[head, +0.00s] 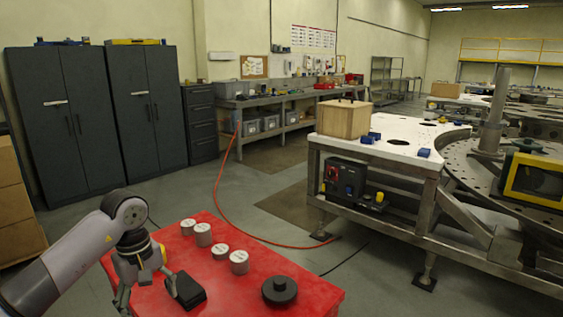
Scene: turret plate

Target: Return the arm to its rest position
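My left arm (75,250) comes in from the lower left, bent at a grey joint, and reaches over the left part of the red table (320,293). My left gripper (146,292) points down at the table's left side with its fingers spread apart. Nothing shows between them. Its right finger is close beside a black block (188,291); I cannot tell whether they touch. My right arm and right gripper are not in view.
Several white-topped grey cylinders (239,262) stand on the red table, with a round black part (280,291) at its front right. A workbench with a white top (400,135) and a wooden box (343,118) stands to the right. Dark cabinets (100,120) stand behind. A red hose (220,200) crosses the floor.

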